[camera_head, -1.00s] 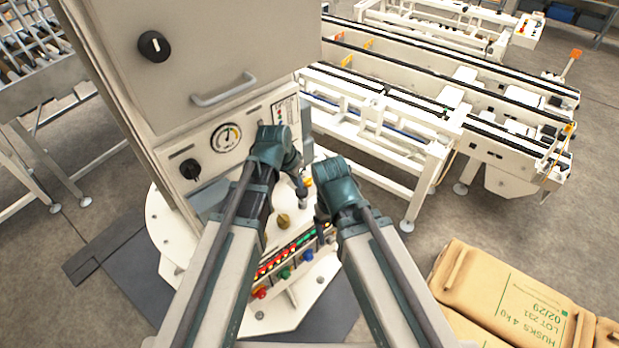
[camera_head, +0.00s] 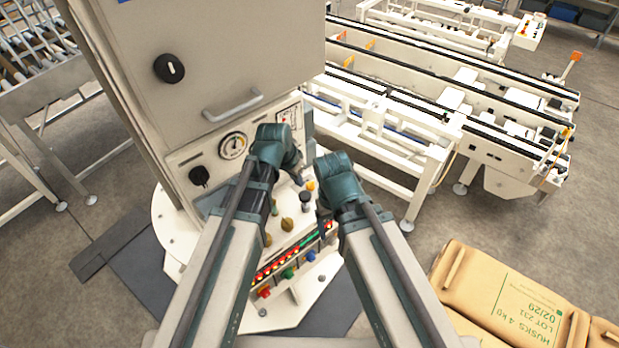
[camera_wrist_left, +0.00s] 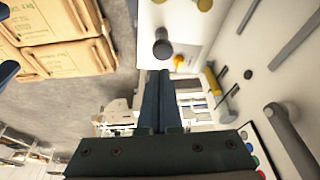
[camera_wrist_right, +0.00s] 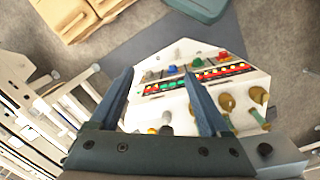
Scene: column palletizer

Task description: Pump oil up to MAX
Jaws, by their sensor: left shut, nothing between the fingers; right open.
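A dark round-topped knob (camera_head: 305,197) stands on the pale ledge of the machine column. It shows in the left wrist view (camera_wrist_left: 162,48) just beyond the fingertips. My left gripper (camera_head: 299,181) is shut and empty, just above and beside this knob; I cannot tell whether it touches. My right gripper (camera_head: 321,222) is open and empty over the ledge's right side; its spread fingers (camera_wrist_right: 164,85) show the panel between them. A narrow marked panel (camera_head: 290,116), partly behind my left wrist, is on the column front. I cannot read a MAX mark or oil level.
A round gauge (camera_head: 233,146) and a black rotary knob (camera_head: 199,176) are on the column front. Brass knobs (camera_head: 287,224) stand on the ledge, above lit red and green lamps (camera_head: 275,268) and coloured buttons (camera_head: 287,272). Conveyors (camera_head: 450,100) stand behind; sacks (camera_head: 500,290) lie right.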

